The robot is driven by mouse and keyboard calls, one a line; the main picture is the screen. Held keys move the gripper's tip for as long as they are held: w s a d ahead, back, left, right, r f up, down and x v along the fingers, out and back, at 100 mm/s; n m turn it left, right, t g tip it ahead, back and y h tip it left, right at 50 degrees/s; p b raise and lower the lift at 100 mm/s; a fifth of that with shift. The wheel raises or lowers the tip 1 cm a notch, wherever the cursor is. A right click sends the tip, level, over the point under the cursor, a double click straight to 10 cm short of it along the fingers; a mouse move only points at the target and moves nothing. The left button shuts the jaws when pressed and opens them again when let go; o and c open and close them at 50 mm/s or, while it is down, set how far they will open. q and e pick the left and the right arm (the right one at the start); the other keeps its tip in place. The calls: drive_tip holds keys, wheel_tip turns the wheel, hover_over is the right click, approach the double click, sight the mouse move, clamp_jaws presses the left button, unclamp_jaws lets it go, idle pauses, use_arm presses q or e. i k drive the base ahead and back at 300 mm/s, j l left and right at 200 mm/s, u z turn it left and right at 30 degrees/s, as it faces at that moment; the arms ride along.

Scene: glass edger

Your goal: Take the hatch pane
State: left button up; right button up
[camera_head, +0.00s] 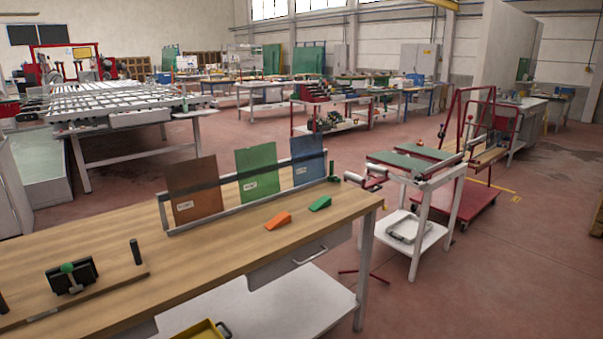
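Three coloured panes stand upright in a rack (300,200) at the back of the wooden workbench in front of me. The brown pane (193,182) is on the left, the green pane (256,168) in the middle, and the blue pane (309,150) on the right. White labels show on the panes, but they are too small to read, so I cannot tell which is the hatch pane. A dark bar of the rack crosses the panes. Neither of my grippers is in view.
On the workbench (190,265) lie an orange wedge (278,221), a green wedge (320,204) and a black tool with a green knob (70,275). A white trolley (440,190) and a red cart (465,200) stand to the right. The floor at the right front is clear.

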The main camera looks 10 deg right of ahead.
sight(307, 156)
drive_tip(key=i+l+z, duration=0.75)
drive_tip(key=i+z, duration=0.2)
drive_tip(key=i+l+z, duration=0.3)
drive_tip(key=i, duration=0.5)
drive_tip(key=i+j+z, duration=0.1)
drive_tip(key=i+z, duration=0.15)
drive_tip(key=i, duration=0.5)
drive_tip(key=i+l+u, duration=0.1)
drive_tip(key=i+u, duration=0.15)
drive_tip(key=i+l+u, duration=0.2)
drive_tip(key=i, duration=0.3)
drive_tip(key=i+l+u, duration=0.25)
drive_tip(key=i+u, duration=0.2)
drive_tip(key=u, duration=0.25)
drive_tip(key=i+l+u, duration=0.1)
drive_tip(key=u, duration=0.35)
drive_tip(key=i+l+u, duration=0.15)
drive_tip(key=l+u, duration=0.15)
drive_tip(key=u, duration=0.15)
drive_tip(key=i+l+u, duration=0.1)
drive_tip(key=u, duration=0.35)
drive_tip(key=l+u, duration=0.45)
drive_tip(key=i+j, duration=0.05)
drive_tip(key=j, duration=0.05)
